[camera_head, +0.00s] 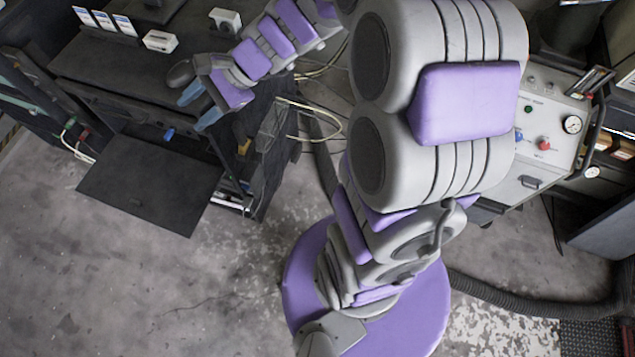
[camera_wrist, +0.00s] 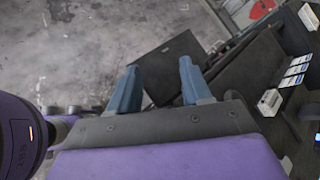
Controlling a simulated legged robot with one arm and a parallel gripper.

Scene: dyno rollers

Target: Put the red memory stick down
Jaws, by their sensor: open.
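I cannot make out a red memory stick in either view. My gripper (camera_head: 199,107) has blue fingers, which are spread apart at the front edge of the dark workbench (camera_head: 95,70) in the head view. In the wrist view my gripper (camera_wrist: 158,75) shows a clear gap between its fingers, with nothing held in it. A small blue piece (camera_head: 168,134) is at the bench front, just below and left of the fingers. A small yellow piece (camera_head: 243,147) is at the bench's right side. I cannot tell what either piece is.
A dark flap or panel (camera_head: 150,185) extends out below the bench front. Small white boxes (camera_head: 160,41) and several white cards (camera_head: 104,20) stand on the bench top. Cables (camera_head: 320,115) hang to its right. A control panel with gauges (camera_head: 545,125) stands at right. The floor at lower left is clear.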

